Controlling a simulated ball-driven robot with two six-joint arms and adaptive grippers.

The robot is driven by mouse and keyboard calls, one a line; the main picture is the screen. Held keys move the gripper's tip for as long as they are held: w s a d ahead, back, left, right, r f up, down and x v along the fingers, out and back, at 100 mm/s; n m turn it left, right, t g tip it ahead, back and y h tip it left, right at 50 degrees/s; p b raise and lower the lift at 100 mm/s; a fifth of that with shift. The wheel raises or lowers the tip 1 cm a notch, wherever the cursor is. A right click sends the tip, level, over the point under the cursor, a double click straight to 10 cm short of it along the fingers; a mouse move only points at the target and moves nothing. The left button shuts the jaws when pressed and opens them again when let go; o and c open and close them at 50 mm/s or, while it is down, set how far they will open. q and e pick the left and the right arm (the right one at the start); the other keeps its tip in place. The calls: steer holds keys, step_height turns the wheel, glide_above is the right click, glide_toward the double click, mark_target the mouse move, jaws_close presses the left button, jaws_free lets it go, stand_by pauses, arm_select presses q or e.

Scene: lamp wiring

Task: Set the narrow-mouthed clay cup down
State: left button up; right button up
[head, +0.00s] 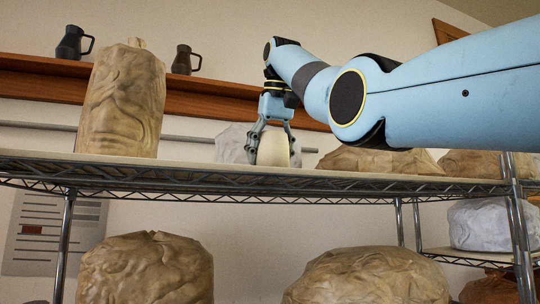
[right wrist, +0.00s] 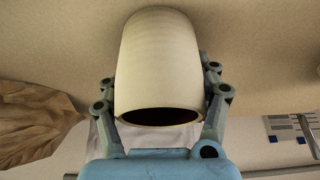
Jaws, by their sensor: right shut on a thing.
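The clay cup (head: 274,149) is pale cream with a smooth rounded body. In the right wrist view the cup (right wrist: 160,62) has its dark mouth toward my gripper's palm. My right gripper (head: 272,146) reaches down from above and is shut on the cup, with a finger on either side; the fingers also show in the right wrist view (right wrist: 160,92). The cup looks upright, at the upper shelf board (head: 190,164). The shelf's front edge hides its base, so I cannot tell whether it touches the board. My left gripper is not in view.
A tall wrinkled brown bag (head: 123,103) stands on the board to the left. A whitish bag (head: 230,144) is close behind the cup, and a low brown bag (head: 370,161) lies to its right. Dark jugs (head: 74,43) stand on a wall ledge. More bags (head: 146,270) are below.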

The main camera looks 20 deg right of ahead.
mark_target(272, 139)
steer(key=shift+s+r, duration=0.15)
steer(key=shift+f, duration=0.25)
steer(key=o, duration=1.5)
steer(key=shift+r, duration=0.1)
steer(key=shift+r, duration=0.2)
steer(key=b+v, duration=0.2)
steer(key=v, duration=0.1)
steer(key=p+v, duration=0.2)
steer(key=v, duration=0.6)
steer(key=shift+s+r, duration=0.2)
steer(key=shift+r, duration=0.15)
